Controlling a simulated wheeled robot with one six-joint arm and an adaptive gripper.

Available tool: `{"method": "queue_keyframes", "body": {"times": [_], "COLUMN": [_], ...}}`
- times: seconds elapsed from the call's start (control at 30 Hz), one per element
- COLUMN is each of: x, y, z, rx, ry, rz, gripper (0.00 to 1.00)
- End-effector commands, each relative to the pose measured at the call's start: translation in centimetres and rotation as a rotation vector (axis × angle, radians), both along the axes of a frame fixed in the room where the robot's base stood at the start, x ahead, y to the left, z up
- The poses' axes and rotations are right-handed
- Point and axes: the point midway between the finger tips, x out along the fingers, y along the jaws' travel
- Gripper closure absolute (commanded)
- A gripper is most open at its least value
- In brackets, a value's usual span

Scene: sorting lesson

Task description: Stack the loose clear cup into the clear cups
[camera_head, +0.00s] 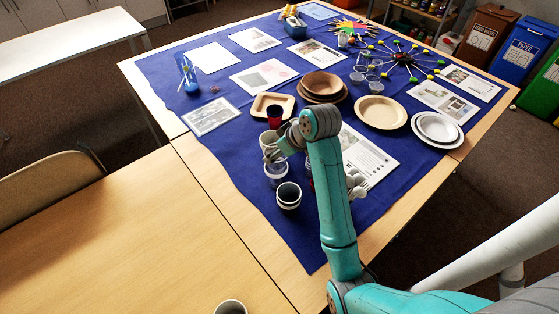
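Several small clear cups stand in a group on the blue cloth at the back right of the middle, among them one at the front (376,87) and one at the left (357,78). A pale, see-through-looking cup (276,175) stands on the near part of the cloth, just below my gripper (271,154). I cannot tell for sure whether it is the loose clear cup. My arm comes up from the lower right and bends down to the left. The fingers are small and partly merge with the cups behind, so their opening and any contact are unclear.
A white cup with a dark inside (289,197), a pale cup (268,138) and a red cup (274,117) stand close around my gripper. Brown bowls (322,84), plates (380,112) and paper sheets cover the cloth beyond. The bare wooden table (120,240) at left is mostly clear.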

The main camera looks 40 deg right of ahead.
Motion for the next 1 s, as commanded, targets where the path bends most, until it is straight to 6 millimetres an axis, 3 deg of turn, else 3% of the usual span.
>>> {"method": "queue_keyframes", "body": {"times": [0.4,1.0], "x": [0.0,0.0], "y": [0.0,0.0], "z": [-4.0,-4.9], "rx": [0.001,0.001], "ry": [0.001,0.000], "rz": [0.000,-0.001], "gripper": [0.41,0.41]}}
